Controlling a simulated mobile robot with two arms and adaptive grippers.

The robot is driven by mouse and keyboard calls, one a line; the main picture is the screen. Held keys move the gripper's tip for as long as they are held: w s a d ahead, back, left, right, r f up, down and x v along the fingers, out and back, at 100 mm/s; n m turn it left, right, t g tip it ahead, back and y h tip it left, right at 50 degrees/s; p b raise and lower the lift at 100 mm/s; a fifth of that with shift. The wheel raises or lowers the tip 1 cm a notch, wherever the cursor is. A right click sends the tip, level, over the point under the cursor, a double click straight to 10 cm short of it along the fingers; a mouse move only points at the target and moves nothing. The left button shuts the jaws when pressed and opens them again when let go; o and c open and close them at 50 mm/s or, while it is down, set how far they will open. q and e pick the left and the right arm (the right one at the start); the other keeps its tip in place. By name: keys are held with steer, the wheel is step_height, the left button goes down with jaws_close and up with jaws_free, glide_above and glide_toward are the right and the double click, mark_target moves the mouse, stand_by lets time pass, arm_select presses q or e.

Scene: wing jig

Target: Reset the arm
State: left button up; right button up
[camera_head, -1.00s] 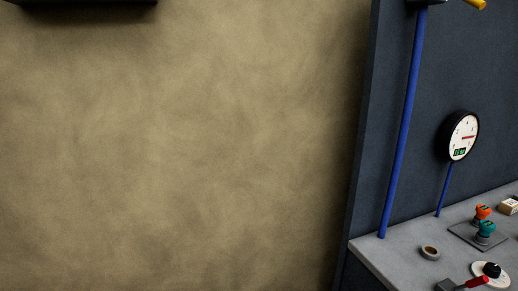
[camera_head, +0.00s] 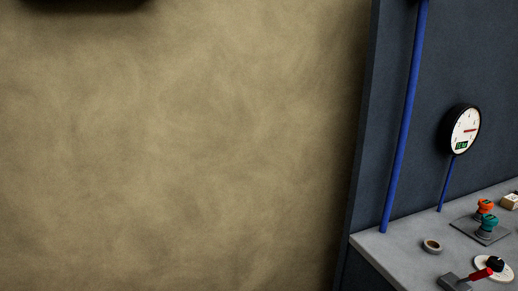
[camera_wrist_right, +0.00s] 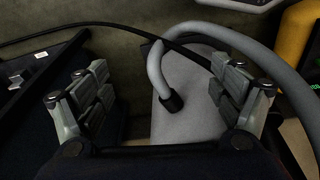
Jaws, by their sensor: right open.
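My right gripper (camera_wrist_right: 160,98) shows in the right wrist view with its two fingers wide apart. Nothing is between its fingertips. Behind it, a grey hose (camera_wrist_right: 158,75) with a dark end hangs in front of a light grey surface (camera_wrist_right: 192,110); I cannot tell how far away the hose is. No gripper shows in the head view, and my left gripper is not in view.
The head view shows a grey bench (camera_head: 400,256) at the lower right. On it are a red-handled lever (camera_head: 480,274), a teal knob (camera_head: 489,224), an orange knob (camera_head: 485,206) and a small ring (camera_head: 432,246). A round gauge (camera_head: 464,130) and a blue pipe (camera_head: 405,130) stand behind.

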steer(key=s+d+f+g+b, duration=0.1)
steer(key=s+d+f+b, duration=0.1)
steer(key=s+f, duration=1.4)
steer(key=shift+d+f, duration=0.45)
steer(key=shift+f, duration=0.1)
steer(key=shift+s, duration=0.1)
